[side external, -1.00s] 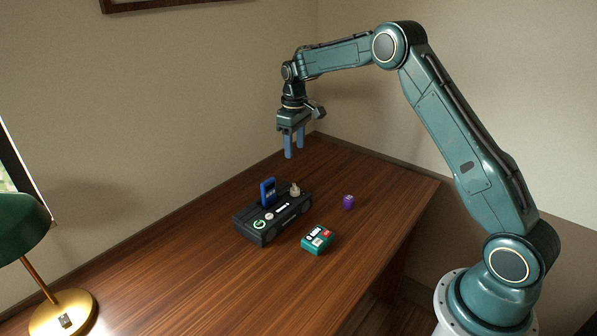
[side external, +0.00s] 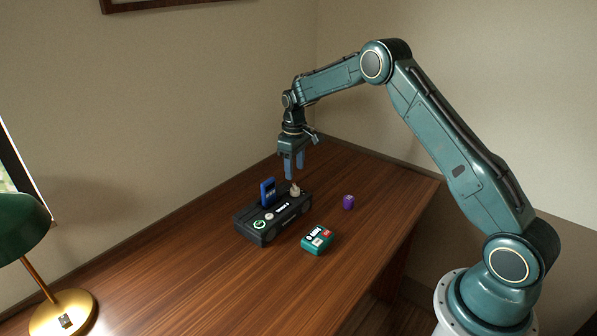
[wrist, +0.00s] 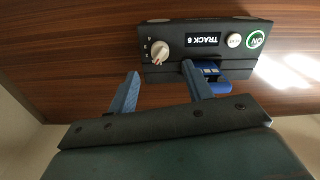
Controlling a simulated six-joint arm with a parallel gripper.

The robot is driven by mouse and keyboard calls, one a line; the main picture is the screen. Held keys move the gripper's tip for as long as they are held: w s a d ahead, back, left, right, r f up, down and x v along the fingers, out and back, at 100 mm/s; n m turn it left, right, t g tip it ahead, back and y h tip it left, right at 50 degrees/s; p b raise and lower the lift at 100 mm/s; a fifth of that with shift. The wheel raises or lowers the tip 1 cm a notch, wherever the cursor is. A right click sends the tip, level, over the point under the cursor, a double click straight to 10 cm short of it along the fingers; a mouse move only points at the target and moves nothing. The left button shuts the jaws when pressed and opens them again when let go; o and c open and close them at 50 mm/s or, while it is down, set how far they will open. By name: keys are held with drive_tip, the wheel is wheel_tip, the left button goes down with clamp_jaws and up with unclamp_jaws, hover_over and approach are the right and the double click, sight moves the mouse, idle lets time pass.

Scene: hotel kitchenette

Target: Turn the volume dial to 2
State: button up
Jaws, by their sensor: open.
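The black music player (side external: 283,221) sits on the wooden desk. Its pale volume dial (side external: 295,191) is at the right end in the side view; the dial also shows in the wrist view (wrist: 160,50), with small marks beside it too blurred to read. The display (wrist: 202,40) reads "TRACK 6", upside down. A blue cartridge (side external: 268,191) stands upright in the player. My gripper (side external: 294,178) is open and empty, pointing down just above the dial end of the player, apart from it. In the wrist view its two blue fingers (wrist: 161,78) spread below the dial.
A green box (side external: 318,240) with a red and white top lies in front of the player. A small purple object (side external: 348,202) is to the right. A green lamp (side external: 62,312) stands at the left. The desk front is clear.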

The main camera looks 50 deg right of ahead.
sight(295, 186)
drive_tip(key=shift+f, duration=3.55)
drive_tip(key=c, duration=1)
